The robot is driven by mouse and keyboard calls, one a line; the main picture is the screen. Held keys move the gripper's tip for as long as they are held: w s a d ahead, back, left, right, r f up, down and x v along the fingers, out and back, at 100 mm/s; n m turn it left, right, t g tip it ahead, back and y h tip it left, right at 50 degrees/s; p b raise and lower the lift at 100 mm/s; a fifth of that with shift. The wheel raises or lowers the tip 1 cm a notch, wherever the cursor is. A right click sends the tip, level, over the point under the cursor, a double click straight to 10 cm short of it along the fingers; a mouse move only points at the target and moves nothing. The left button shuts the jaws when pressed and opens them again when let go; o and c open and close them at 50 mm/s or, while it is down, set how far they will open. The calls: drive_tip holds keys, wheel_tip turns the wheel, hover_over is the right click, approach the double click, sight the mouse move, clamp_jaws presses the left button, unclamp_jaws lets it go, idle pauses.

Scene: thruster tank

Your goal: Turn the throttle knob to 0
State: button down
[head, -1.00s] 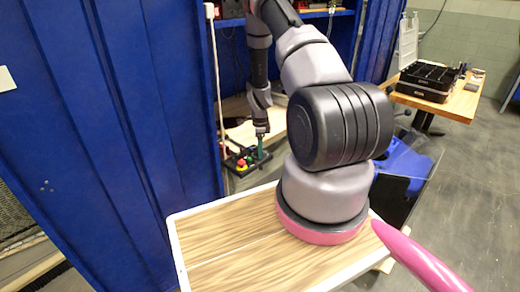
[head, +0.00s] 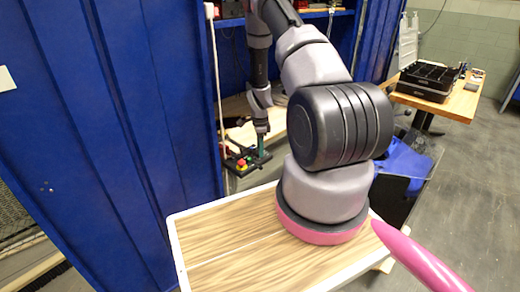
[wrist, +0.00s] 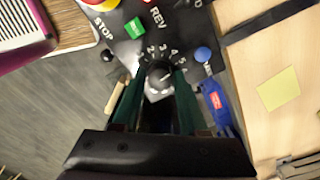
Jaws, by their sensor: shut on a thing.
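The throttle knob (wrist: 158,84) is a dark round knob with a pale mark, on a black control panel (wrist: 120,45). White dial numbers 2 to 5 show around its far side; the near side of the dial, including any 0, is hidden by my gripper. My gripper (wrist: 159,73) has green fingers, one on each side of the knob, closed on it. In the head view my gripper (head: 262,150) reaches down onto the control box (head: 243,162); the knob itself is hidden there.
A green button (wrist: 134,28), a red-and-yellow stop button (wrist: 100,4) and a blue button (wrist: 203,54) sit near the knob. A blue tool-like object (wrist: 217,103) lies to the right. Blue cabinet walls (head: 130,110) stand left of the arm.

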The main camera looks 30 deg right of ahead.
drive_tip(key=n, duration=1.2)
drive_tip(key=shift+n, duration=0.4)
drive_tip(key=n, duration=1.2)
drive_tip(key=shift+c, duration=2.2)
unclamp_jaws()
drive_tip(key=shift+r, duration=0.1)
